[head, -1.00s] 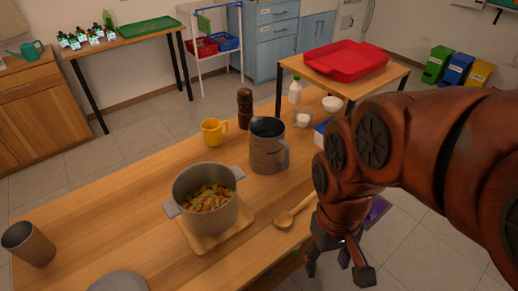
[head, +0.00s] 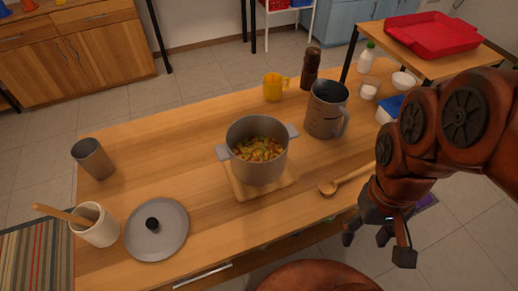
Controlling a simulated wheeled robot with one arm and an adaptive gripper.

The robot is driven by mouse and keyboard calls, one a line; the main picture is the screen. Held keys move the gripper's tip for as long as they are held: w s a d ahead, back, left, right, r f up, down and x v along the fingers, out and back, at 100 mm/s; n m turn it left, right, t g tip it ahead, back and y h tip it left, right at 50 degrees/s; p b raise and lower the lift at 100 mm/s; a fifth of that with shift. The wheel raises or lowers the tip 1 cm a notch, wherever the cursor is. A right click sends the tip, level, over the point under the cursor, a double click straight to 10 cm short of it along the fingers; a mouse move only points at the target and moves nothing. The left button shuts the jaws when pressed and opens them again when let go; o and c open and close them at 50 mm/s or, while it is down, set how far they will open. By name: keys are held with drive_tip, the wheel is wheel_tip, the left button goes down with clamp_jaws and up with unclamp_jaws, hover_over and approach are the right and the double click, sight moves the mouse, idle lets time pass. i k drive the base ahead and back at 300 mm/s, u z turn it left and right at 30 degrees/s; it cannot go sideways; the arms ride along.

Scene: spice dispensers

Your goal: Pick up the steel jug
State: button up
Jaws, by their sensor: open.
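The steel jug (head: 323,112), a grey metal pitcher with a handle on its right side, stands upright on the wooden table (head: 195,205). It is behind and to the right of the pot (head: 253,165). My gripper (head: 378,238) is at the lower right, fingers spread and pointing down, beyond the table's right edge in the picture. It is open and empty, apart from the jug and nearer to me.
A wooden spoon (head: 345,181) lies between jug and gripper. A pepper mill (head: 311,68) and yellow mug (head: 272,89) stand close behind the jug. A lid (head: 157,231), a utensil crock (head: 95,227) and a grey cup (head: 92,157) are at left.

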sight(329, 99)
drive_tip(key=u, duration=2.45)
drive_tip(key=k, duration=0.75)
drive_tip(key=z, duration=1)
drive_tip(key=i, duration=0.5)
drive_tip(key=u, duration=0.05)
